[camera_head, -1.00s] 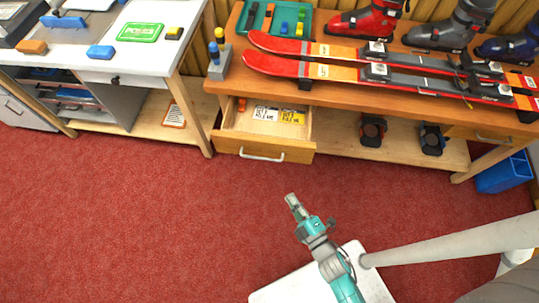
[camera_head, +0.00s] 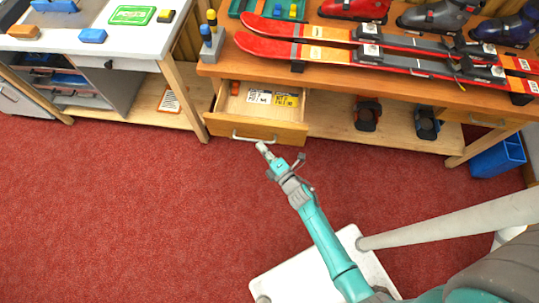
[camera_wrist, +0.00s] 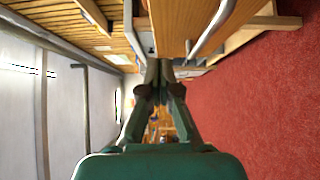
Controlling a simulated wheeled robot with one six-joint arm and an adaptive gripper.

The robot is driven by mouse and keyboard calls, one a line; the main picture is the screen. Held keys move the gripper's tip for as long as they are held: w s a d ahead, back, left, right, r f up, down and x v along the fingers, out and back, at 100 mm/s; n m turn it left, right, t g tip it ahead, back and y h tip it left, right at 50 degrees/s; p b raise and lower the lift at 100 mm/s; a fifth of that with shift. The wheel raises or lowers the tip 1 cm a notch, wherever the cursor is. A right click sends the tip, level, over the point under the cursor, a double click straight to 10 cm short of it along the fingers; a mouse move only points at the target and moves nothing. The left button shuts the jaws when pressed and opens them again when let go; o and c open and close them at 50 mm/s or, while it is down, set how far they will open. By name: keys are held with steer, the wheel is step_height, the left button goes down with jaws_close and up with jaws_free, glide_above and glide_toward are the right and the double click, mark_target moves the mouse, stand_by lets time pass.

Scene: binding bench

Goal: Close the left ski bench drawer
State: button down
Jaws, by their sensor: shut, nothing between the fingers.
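The left ski bench drawer (camera_head: 228,127) stands pulled out from under the wooden bench top, with a silver bar handle (camera_head: 253,138) on its front. Inside lie white and yellow cards (camera_head: 272,97) and a small orange item (camera_head: 235,88). My gripper (camera_head: 262,148) is shut and empty, just in front of the drawer face, close below the handle. In the wrist view my gripper (camera_wrist: 159,68) points at the wooden drawer front, and the handle (camera_wrist: 212,28) shows to its upper right. I cannot tell whether the fingertips touch the drawer.
Two red and orange skis (camera_head: 330,50) lie on the bench top, with ski boots (camera_head: 428,14) behind. A white workbench (camera_head: 120,47) stands at the left. A blue bin (camera_head: 497,157) sits at the right. The red carpet (camera_head: 120,220) in front is clear.

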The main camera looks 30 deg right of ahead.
mark_target(253, 125)
steer(key=w, duration=0.2)
steer(key=w+d, duration=0.1)
steer(key=w, duration=0.2)
steer(key=shift+w, duration=0.1)
steer(key=shift+w+d, duration=0.4)
steer(key=shift+w, duration=0.15)
